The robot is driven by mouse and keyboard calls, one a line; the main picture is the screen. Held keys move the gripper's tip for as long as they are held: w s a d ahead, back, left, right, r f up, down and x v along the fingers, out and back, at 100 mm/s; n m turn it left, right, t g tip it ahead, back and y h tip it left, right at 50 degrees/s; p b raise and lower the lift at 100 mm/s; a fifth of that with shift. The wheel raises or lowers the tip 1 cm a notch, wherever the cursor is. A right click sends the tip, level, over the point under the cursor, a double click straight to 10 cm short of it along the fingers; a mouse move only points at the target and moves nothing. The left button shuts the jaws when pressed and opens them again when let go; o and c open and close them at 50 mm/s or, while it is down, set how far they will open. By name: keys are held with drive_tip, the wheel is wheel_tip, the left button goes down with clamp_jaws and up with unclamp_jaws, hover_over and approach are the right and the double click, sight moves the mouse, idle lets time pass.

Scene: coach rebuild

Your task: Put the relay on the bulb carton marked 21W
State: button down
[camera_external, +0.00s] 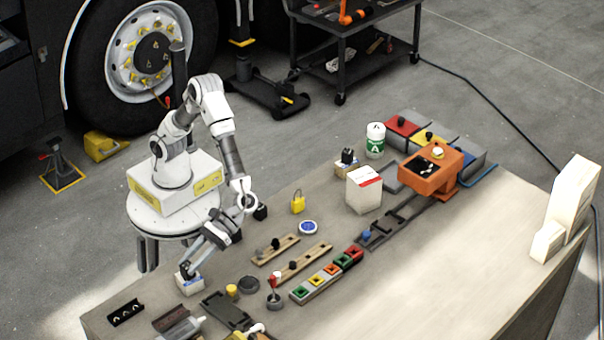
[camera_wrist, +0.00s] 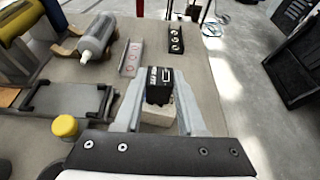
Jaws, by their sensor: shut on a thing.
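My gripper (camera_wrist: 158,88) is shut on a small black block with white markings, the relay (camera_wrist: 160,78), which sits between the fingertips in the wrist view. In the external view my gripper (camera_external: 189,268) points down at the near left of the bench, just over a small white carton (camera_external: 190,285). A pale carton face (camera_wrist: 157,115) also shows between the fingers in the wrist view. I cannot read 21W on it, and cannot tell whether the relay touches it.
The workbench (camera_external: 430,270) has clear room at the right. A yellow knob (camera_wrist: 65,127), a dark tray (camera_wrist: 70,100) and a grey bottle (camera_wrist: 97,38) lie left of the gripper in the wrist view. A black holder (camera_external: 126,312) stands near the bench's left edge. A white-red box (camera_external: 364,190) stands farther back.

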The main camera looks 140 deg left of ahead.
drive_tip(key=c, duration=0.5)
unclamp_jaws()
drive_tip(key=shift+r, duration=0.1)
drive_tip(key=shift+a+r, duration=0.2)
drive_tip(key=shift+a, duration=0.05)
drive_tip(key=p+v, duration=0.2)
drive_tip(key=v, duration=0.9)
drive_tip(key=s+a+r+m+t+y, duration=0.2)
drive_tip(key=s+a+m+y, duration=0.4)
drive_tip(key=s+a+m, duration=0.3)
drive_tip(key=s+a+r+m+t+y, duration=0.2)
drive_tip(key=s+a+m+y, duration=0.5)
drive_tip(key=s, duration=0.9)
drive_tip(key=shift+a+m+t, duration=0.8)
drive_tip(key=shift+a+m, duration=0.15)
drive_tip(key=shift+m, duration=0.05)
